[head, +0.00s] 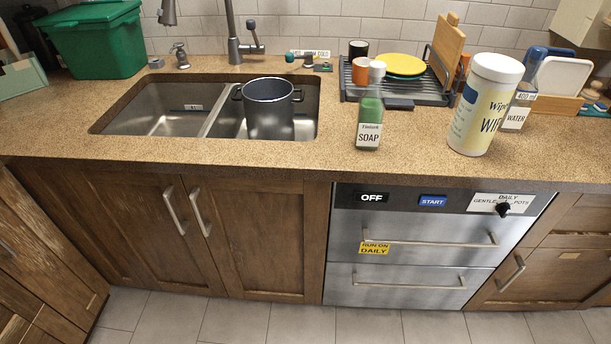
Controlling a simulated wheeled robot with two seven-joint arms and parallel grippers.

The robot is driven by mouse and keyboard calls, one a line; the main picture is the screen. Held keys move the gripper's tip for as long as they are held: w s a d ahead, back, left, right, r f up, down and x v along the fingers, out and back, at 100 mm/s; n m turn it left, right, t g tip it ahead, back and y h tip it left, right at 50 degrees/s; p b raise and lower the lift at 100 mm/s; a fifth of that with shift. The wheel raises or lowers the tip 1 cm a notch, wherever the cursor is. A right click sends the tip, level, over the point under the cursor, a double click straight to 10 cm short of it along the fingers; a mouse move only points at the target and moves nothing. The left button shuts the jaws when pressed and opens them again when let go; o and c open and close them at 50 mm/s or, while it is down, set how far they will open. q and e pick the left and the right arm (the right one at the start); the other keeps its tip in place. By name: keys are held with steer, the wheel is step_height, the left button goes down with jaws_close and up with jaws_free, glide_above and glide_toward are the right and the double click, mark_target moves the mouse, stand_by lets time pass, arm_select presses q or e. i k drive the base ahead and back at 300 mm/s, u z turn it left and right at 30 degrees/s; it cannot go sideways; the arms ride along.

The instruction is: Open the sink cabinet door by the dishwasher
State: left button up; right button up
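The sink cabinet stands below the sink and has two brown wooden doors, both closed. Its right door (262,235) is beside the dishwasher (400,270) and has a vertical metal bar handle (200,212) near its upper left edge. The left door (125,225) has a similar handle (174,210) close by, near its upper right edge. The dishwasher has a steel front with two horizontal bar handles and labels, and both drawers look shut. Neither of my grippers shows in the head view.
A speckled countertop (340,170) overhangs the cabinets. A dark pot (269,112) stands in the right sink basin. A soap bottle (369,122) and a wipes canister (485,105) stand on the counter. The tiled floor (235,320) in front is clear where visible.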

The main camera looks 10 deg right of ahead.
mark_target(266, 239)
steer(key=u, duration=0.55)
steer(key=k, duration=1.3)
steer(key=u, duration=1)
steer(key=i, duration=2.1)
steer(key=z, duration=0.95)
